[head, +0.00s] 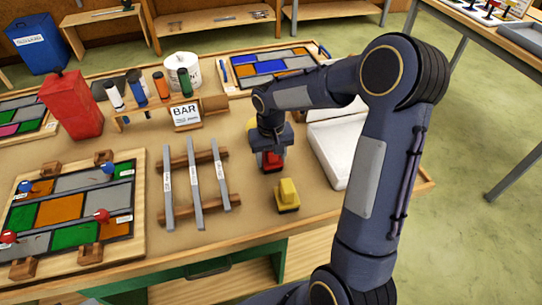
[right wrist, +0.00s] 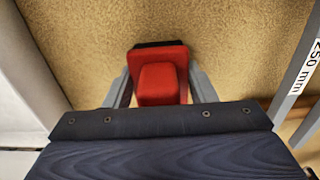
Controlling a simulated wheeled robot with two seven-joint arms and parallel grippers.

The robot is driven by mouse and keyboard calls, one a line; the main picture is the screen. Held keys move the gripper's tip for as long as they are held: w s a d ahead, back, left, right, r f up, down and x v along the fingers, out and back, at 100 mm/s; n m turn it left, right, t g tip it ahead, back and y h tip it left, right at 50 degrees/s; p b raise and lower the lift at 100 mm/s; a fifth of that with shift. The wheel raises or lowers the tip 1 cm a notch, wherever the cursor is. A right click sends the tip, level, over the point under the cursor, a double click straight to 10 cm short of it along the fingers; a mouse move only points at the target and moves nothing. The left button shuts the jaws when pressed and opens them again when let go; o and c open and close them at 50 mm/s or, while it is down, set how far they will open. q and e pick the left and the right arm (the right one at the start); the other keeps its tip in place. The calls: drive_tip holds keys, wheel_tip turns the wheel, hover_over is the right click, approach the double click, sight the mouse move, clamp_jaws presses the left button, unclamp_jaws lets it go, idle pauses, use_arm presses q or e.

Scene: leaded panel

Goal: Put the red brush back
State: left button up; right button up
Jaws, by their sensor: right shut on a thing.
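The red brush (head: 271,162) has a red body with a dark underside. My right gripper (head: 270,150) points down over the bench and is shut on it. In the right wrist view the red brush (right wrist: 162,80) sits between the two grey fingers. I cannot tell whether its base touches the bench or hangs just above it. A yellow brush (head: 287,195) stands on the bench just in front of the red one, apart from it. My left gripper is not in view.
A white tray (head: 338,150) lies right of the gripper. Metal bars (head: 195,185) rest on a wooden rack to the left, with a BAR sign (head: 185,115) behind. A leaded panel (head: 70,210) lies far left. Bare bench (head: 245,225) surrounds the yellow brush.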

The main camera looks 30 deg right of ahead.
drive_tip(key=shift+f, duration=0.2)
drive_tip(key=o, duration=0.9)
drive_tip(key=shift+o, duration=0.2)
wheel_tip(320, 180, up, 12)
drive_tip(key=shift+r, duration=0.1)
drive_tip(key=s+a+t+y, duration=0.2)
drive_tip(key=s+a, duration=0.1)
drive_tip(key=s, duration=0.8)
drive_tip(key=s+a+n+t+y, duration=0.1)
drive_tip(key=s+a+t, duration=0.2)
drive_tip(key=s, duration=0.8)
drive_tip(key=shift+a+r+t+y, duration=0.15)
drive_tip(key=shift+a+t+y, duration=0.2)
drive_tip(key=shift+a, duration=0.3)
